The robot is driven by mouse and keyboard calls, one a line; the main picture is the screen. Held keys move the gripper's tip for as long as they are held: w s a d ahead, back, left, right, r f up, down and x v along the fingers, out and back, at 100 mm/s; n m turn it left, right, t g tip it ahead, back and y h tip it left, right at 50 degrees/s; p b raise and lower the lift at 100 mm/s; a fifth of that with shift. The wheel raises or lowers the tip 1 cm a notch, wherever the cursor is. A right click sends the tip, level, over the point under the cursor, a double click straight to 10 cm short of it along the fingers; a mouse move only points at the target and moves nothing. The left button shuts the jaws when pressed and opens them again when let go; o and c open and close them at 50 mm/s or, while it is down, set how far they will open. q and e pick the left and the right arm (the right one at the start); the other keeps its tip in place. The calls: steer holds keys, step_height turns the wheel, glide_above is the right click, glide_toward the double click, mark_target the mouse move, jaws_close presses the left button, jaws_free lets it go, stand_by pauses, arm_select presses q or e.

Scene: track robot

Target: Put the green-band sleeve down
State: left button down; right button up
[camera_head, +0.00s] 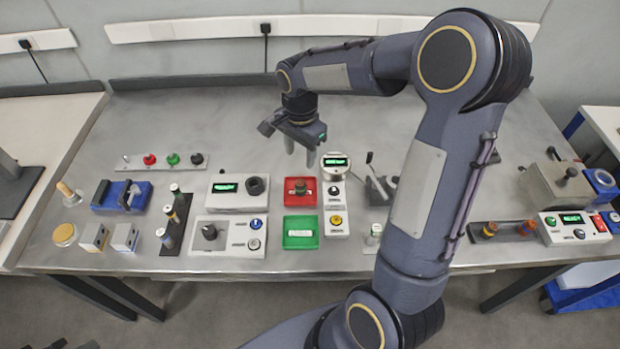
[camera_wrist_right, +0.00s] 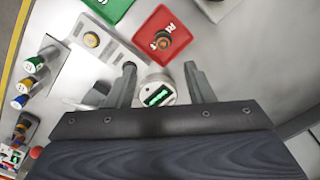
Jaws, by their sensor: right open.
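A white cylinder with a green band, which looks like the green-band sleeve (camera_wrist_right: 35,64), stands at the left of the right wrist view beside similar yellow-band (camera_wrist_right: 29,84) and blue-band (camera_wrist_right: 20,101) pieces. In the head view the green-band piece (camera_head: 373,234) shows just left of my right arm, which seems to hide its neighbours. My right gripper (camera_head: 300,160) is open and empty above the bench, apart from these pieces. In the wrist view a round gauge (camera_wrist_right: 158,92) with a green display shows beyond and between its fingers (camera_wrist_right: 160,68). My left gripper is not in view.
A red tray (camera_head: 291,198) and a green tray (camera_head: 289,242) lie below my right gripper. The gauge (camera_head: 336,174) stands beside the red tray. Another dark rack (camera_head: 169,244) with banded pieces stands left. The back middle of the bench is clear.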

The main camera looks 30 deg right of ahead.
steer(key=s+a+r+n+t+y, duration=0.1)
steer(key=s+a+r+n+t, duration=0.1)
steer(key=s+n, duration=0.4)
steer(key=s+a+r+n+t+y, duration=0.2)
steer(key=s+a+r+n, duration=0.3)
steer(key=s, duration=1)
steer(key=shift+s+n+t+y, duration=0.15)
steer(key=shift+n+t+y, duration=0.15)
steer(key=shift+n+t, duration=0.55)
steer(key=shift+a, duration=0.1)
steer(key=shift+c, duration=0.2)
